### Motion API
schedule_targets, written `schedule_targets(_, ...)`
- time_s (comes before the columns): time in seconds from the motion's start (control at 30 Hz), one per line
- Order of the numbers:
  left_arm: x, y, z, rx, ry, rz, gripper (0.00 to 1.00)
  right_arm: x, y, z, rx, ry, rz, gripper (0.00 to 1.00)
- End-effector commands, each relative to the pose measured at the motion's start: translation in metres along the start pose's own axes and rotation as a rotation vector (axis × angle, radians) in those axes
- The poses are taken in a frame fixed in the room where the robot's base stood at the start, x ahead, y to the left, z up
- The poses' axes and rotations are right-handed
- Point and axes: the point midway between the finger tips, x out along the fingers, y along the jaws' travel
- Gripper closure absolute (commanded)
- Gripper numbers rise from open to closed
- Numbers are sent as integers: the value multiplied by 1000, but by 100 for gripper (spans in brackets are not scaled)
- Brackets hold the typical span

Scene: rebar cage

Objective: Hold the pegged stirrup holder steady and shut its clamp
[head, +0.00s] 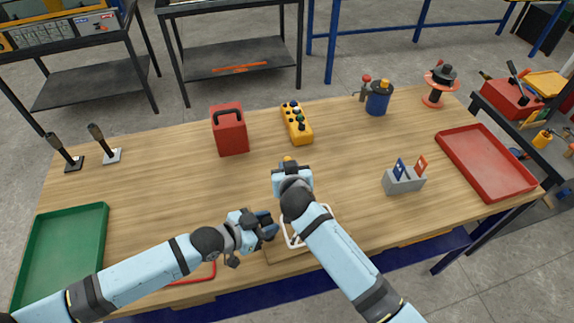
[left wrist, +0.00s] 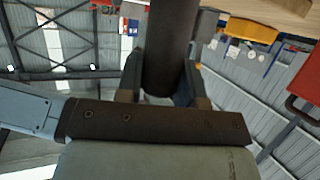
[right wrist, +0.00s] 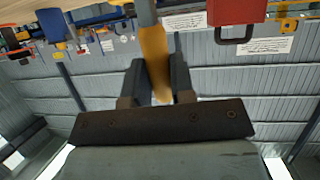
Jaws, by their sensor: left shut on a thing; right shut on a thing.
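My left gripper (head: 266,226) reaches in low at the front middle of the bench. In the left wrist view its fingers are shut on a thick dark cylinder (left wrist: 168,40), seemingly part of the stirrup holder. My right gripper (head: 288,168) is beyond it; in the right wrist view its fingers are shut on a yellow-orange handle (right wrist: 152,45), seemingly the clamp's. The handle's tip (head: 287,159) shows in the head view. A white stirrup-like frame (head: 287,238) lies under my right arm, by a wooden board (head: 283,257). My arms hide most of the holder and clamp, so the clamp's state cannot be told.
A red bent bar (head: 213,270) lies under my left arm. A green tray (head: 62,250), a red case (head: 230,130), a yellow box with several knobs (head: 297,124), a grey card holder (head: 403,182) and a red tray (head: 485,160) stand around. The left-middle wood is clear.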

Motion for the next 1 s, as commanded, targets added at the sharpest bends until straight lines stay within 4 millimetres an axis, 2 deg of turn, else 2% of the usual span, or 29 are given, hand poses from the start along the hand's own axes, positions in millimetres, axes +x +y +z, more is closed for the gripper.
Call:
schedule_targets(0.6,0,2,-1,0,4,3,100,-4,0,6,6,36,-4,100)
schedule_targets(0.63,0,2,-1,0,4,3,100,-4,0,6,6,36,-4,75)
schedule_targets(0.73,0,2,-1,0,4,3,100,-4,0,6,6,36,-3,52)
schedule_targets(1.0,0,2,-1,-1,4,2,100,-4,1,3,6,40,-3,52)
